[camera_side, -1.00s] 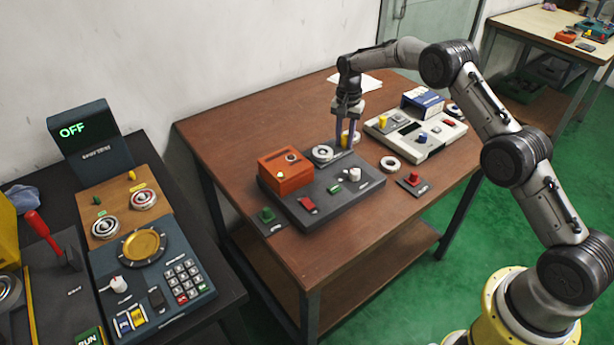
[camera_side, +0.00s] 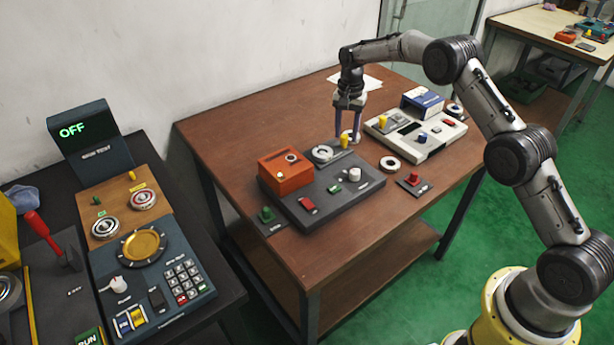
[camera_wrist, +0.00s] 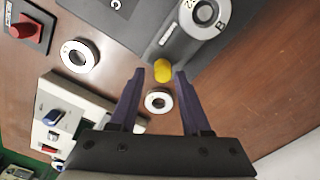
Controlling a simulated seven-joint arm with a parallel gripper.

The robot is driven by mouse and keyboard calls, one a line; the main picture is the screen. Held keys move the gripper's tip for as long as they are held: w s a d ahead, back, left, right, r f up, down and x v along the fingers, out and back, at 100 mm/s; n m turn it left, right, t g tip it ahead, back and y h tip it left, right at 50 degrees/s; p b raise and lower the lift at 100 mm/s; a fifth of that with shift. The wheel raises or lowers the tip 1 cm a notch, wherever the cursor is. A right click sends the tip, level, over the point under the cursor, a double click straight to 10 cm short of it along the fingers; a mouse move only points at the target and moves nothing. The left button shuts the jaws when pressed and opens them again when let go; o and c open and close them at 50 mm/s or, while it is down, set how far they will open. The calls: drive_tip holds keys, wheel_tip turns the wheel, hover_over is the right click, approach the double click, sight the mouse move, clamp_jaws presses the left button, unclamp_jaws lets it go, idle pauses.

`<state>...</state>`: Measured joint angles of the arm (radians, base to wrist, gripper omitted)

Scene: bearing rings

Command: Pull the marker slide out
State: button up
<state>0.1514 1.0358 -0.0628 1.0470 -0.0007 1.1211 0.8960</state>
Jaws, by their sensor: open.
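A yellow knob (camera_side: 345,142) stands at the back right edge of the dark grey panel (camera_side: 330,205), beside a silver round fitting (camera_side: 323,153). It looks like the marker slide's handle, but no label on it is readable. In the wrist view the yellow knob (camera_wrist: 162,70) lies just beyond and between my fingertips. My gripper (camera_side: 347,136) is open and empty, pointing down close to the knob; it also shows in the wrist view (camera_wrist: 159,73). A white ring (camera_wrist: 158,101) lies on the table below, between the fingers in view. Contact with the knob cannot be told.
An orange box (camera_side: 285,173) sits on the panel's left. A pale panel (camera_side: 430,148) with knobs and a blue box (camera_side: 422,102) stand to the right. Another ring (camera_side: 390,163) and a red-button pad (camera_side: 413,184) lie nearer. The table's left part is clear.

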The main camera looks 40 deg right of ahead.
drive_tip(key=shift+r, duration=2.5)
